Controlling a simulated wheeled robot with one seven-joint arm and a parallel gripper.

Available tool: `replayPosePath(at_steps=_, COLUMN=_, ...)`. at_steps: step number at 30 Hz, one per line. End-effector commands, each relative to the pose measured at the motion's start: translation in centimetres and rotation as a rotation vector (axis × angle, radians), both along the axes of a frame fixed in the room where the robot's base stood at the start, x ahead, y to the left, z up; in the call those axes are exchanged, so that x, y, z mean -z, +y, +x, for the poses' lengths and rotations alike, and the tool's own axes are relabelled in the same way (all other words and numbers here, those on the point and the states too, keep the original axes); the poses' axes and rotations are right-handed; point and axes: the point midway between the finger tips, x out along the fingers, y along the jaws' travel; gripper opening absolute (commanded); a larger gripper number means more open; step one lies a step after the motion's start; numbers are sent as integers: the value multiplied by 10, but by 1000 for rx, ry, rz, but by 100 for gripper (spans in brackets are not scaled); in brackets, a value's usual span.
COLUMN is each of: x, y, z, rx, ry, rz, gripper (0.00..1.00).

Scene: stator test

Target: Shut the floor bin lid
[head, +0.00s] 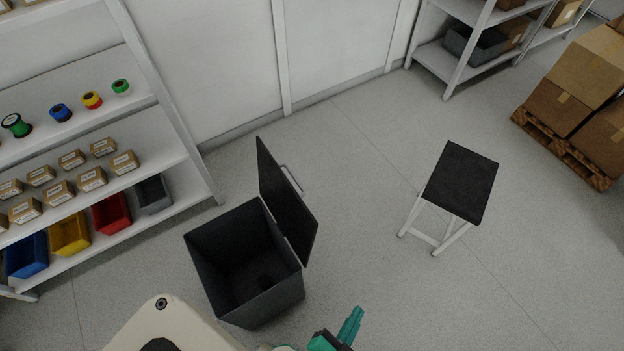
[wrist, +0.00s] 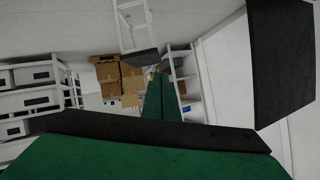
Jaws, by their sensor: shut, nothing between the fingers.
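The floor bin (head: 227,300) is a dark grey open-topped box on the floor in the head view, with a small dark thing inside at its bottom. Its lid (head: 283,205) stands up, open, along the bin's right side, with a light bar handle (head: 292,180) on its outer face. My gripper (head: 350,325) shows teal at the bottom edge, right of the bin and apart from the lid. It is shut and empty. In the wrist view its green finger (wrist: 162,105) shows, and a dark panel (wrist: 285,65) at the upper right looks like the lid.
A black-topped stool (head: 460,182) with white legs stands to the right. A shelf (head: 180,150) with spools, small boxes and coloured bins is at the left. Cartons on a pallet (head: 570,147) are at the far right. Floor between lid and stool is clear.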

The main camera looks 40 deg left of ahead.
Motion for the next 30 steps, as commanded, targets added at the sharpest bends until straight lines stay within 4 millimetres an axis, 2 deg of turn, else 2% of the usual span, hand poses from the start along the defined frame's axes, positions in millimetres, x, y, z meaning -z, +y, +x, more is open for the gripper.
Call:
replayPosePath(at_steps=1, x=16, y=4, z=15, rx=-1, ry=28, rz=57, gripper=0)
replayPosePath(at_steps=3, x=36, y=13, z=33, rx=-11, ry=78, rz=143, gripper=0)
replayPosePath(at_steps=6, x=59, y=30, z=59, rx=-36, ry=143, rz=271, gripper=0)
replayPosePath(at_steps=10, x=75, y=54, z=95, rx=-85, ry=222, rz=438, gripper=0)
replayPosePath(at_steps=14, x=75, y=83, z=132, rx=-166, ry=291, rz=601, gripper=0)
replayPosePath(at_steps=17, x=64, y=105, z=159, rx=-249, ry=336, rz=722, gripper=0)
replayPosePath(at_steps=20, x=42, y=127, z=184, rx=-352, ry=375, rz=834, gripper=0)
replayPosePath(at_steps=24, x=-1, y=154, z=213, rx=-524, ry=419, rz=973, gripper=0)
replayPosePath(at_steps=30, x=-66, y=173, z=234, rx=-765, ry=455, rz=1098, gripper=0)
